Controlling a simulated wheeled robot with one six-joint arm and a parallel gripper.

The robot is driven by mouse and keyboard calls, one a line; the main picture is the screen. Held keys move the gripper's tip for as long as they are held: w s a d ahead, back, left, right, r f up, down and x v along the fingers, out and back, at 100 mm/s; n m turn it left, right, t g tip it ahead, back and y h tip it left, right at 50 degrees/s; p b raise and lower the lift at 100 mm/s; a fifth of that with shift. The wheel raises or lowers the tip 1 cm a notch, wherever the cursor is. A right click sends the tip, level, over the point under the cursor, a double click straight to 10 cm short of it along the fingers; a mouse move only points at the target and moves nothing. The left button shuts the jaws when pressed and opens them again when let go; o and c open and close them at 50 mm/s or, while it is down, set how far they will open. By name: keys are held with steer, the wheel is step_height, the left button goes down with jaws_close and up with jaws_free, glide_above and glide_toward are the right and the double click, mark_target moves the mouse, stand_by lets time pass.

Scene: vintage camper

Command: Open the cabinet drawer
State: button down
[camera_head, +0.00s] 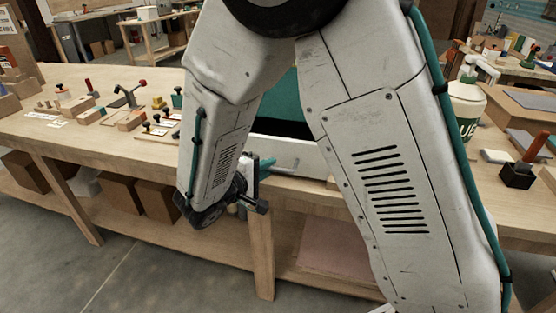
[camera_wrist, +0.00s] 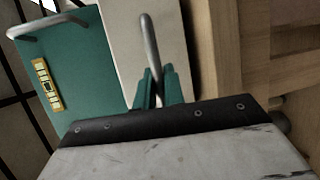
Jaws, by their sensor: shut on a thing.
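A small teal and off-white cabinet stands on the wooden workbench, largely hidden behind my arm in the head view. Its teal part (camera_head: 276,112) shows between my arm links. A pale front (camera_head: 308,160) with a light bar handle (camera_head: 288,165) shows below it. In the wrist view, the off-white panel (camera_wrist: 125,38) carries a grey bar handle (camera_wrist: 150,42). My gripper (camera_wrist: 156,88), with teal fingers, is shut on one end of this handle. My gripper (camera_head: 266,164) also shows at the bench's front edge in the head view. How far the drawer is out cannot be told.
The workbench (camera_head: 50,125) holds small tools and wooden blocks at left. A white and green bottle (camera_head: 466,105) and a dark block (camera_head: 517,175) stand at right. Cardboard boxes (camera_head: 115,188) sit on the lower shelf. Floor in front is clear at left.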

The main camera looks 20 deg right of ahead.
steer(key=s+a, duration=0.4)
steer(key=s, duration=0.1)
steer(key=shift+s, duration=0.3)
steer(key=c, duration=1.5)
jaws_free()
steer(key=v, duration=0.7)
steer(key=shift+s+a, duration=0.2)
steer(key=shift+a, duration=0.15)
